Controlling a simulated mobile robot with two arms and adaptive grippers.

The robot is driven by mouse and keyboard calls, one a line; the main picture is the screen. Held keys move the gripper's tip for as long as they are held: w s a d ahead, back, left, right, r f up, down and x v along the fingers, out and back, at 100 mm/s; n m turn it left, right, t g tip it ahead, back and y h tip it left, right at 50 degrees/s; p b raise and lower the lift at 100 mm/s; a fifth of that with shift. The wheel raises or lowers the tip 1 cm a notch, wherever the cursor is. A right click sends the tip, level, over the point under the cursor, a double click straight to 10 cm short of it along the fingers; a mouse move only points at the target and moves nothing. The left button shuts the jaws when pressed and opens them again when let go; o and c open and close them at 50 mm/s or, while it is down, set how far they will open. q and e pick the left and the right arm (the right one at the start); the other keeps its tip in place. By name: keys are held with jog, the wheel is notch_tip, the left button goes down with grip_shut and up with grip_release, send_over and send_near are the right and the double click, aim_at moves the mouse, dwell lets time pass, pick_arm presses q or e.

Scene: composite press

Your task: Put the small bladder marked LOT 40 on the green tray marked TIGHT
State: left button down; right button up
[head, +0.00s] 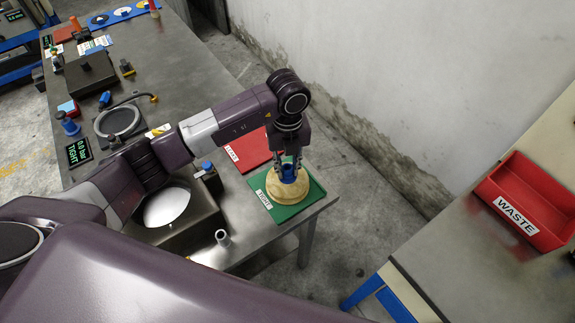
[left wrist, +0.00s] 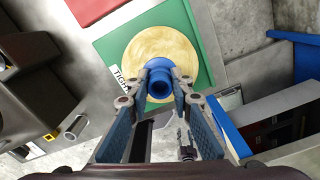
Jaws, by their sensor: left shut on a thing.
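The small bladder is a round tan disc (head: 267,195) with a blue neck on top. It lies flat over the green tray (head: 290,213), whose white label reads TIGHT; whether it touches the tray is hard to tell. My left gripper (head: 288,171) points down from above and is shut on the blue neck. In the left wrist view the blue neck (left wrist: 158,86) sits between the fingertips, with the tan disc (left wrist: 165,48) over the green tray (left wrist: 108,48) behind it. The lot marking is not readable. My right gripper is not in view.
A red tray (head: 246,148) lies beside the green one, farther back. A metal basin with a white dome (head: 166,207) stands left of them. The table's edge is close to the green tray. A red WASTE bin (head: 517,219) stands on another table at right.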

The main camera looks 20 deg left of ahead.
pick_arm(q)
jog(key=shift+f, duration=0.2)
jog(key=c, duration=1.7)
grip_release()
jog(key=shift+r, duration=0.1)
